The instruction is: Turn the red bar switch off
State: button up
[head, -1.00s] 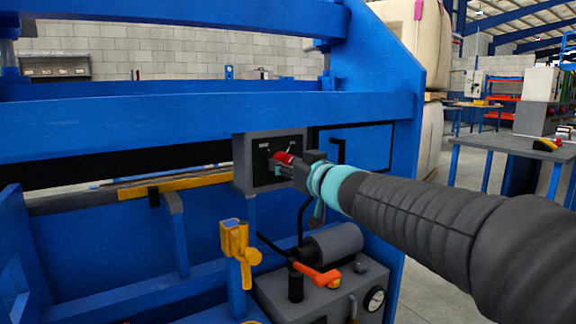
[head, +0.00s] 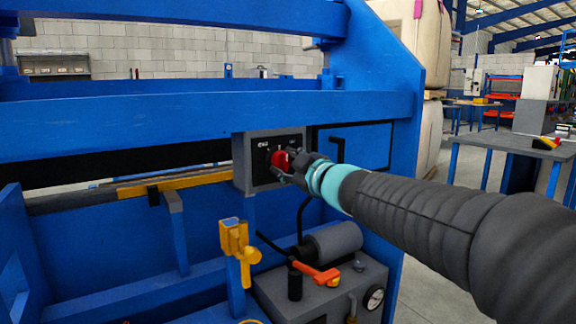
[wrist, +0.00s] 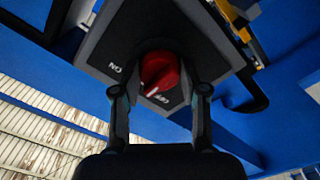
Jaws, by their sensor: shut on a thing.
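The red bar switch (head: 281,160) sits on the front of the grey control box (head: 240,164). It also shows in the wrist view (wrist: 160,70), with a white mark at its lower edge near the OFF label; the ON label lies to the left. My gripper (head: 287,169) is at the switch, with one finger on each side of it. The wrist view shows my gripper (wrist: 159,90) shut on the switch, though the finger contact itself is hard to make out.
The box hangs on a blue press frame (head: 200,112). Below are a yellow valve handle (head: 238,243), an orange lever (head: 318,274) and a grey pump unit (head: 332,240) with a gauge. A table (head: 497,141) stands at the right.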

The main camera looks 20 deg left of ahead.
jog(key=n+b, duration=0.1)
jog(key=n, duration=0.3)
jog(key=shift+n, duration=0.3)
jog(key=n+b, duration=0.1)
jog(key=n, duration=0.3)
jog(key=shift+r+n, duration=0.1)
jog(key=shift+n, duration=0.3)
jog(key=o, duration=1.1)
jog(key=shift+a, duration=0.1)
jog(key=shift+o, duration=0.2)
